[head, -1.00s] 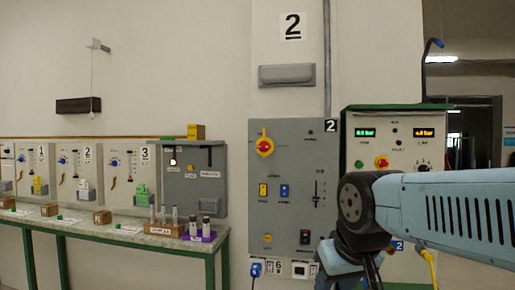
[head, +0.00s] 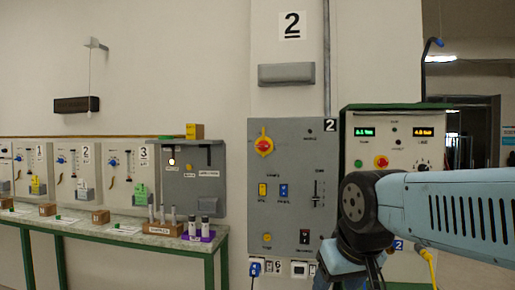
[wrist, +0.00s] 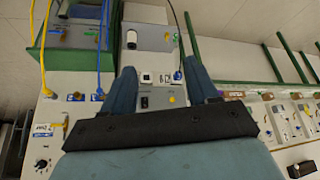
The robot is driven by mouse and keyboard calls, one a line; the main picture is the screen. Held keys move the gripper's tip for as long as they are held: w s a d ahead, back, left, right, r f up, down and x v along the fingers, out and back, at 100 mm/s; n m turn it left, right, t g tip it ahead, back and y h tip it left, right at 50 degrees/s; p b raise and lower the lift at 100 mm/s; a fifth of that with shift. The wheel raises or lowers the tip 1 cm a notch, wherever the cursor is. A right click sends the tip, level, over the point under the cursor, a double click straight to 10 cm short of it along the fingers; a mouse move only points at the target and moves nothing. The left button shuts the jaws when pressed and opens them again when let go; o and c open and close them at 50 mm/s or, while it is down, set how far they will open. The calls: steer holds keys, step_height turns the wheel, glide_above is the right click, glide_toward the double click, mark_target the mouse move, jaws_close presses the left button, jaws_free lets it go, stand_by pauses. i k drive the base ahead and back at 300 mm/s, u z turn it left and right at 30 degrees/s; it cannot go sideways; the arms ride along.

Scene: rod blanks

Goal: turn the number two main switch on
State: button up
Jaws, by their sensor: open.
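My gripper's fingertips are hidden in the head view behind my arm, which stands right of the panel's lower part. In the wrist view my gripper (wrist: 161,84) is open and empty, its two blue fingers apart. The panel's lower part, with a black rocker (wrist: 144,101) and a yellow knob (wrist: 171,99), shows upside down between them. The main switch is not visible there.
A slider (head: 316,195) and yellow and blue switches sit below the main switch. A green-topped cabinet (head: 395,120) with displays stands right, partly behind my arm. A blue plug (head: 255,268) hangs under the panel. A bench (head: 120,234) with a rod rack stands left.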

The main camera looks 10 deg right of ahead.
mark_target(263, 146)
steer(key=z, duration=0.9)
steer(key=i, duration=0.1)
steer(key=u, duration=3.1)
steer(key=k, duration=0.8)
steer(key=z, duration=1.7)
steer(key=i, duration=0.95)
steer(key=z, duration=0.05)
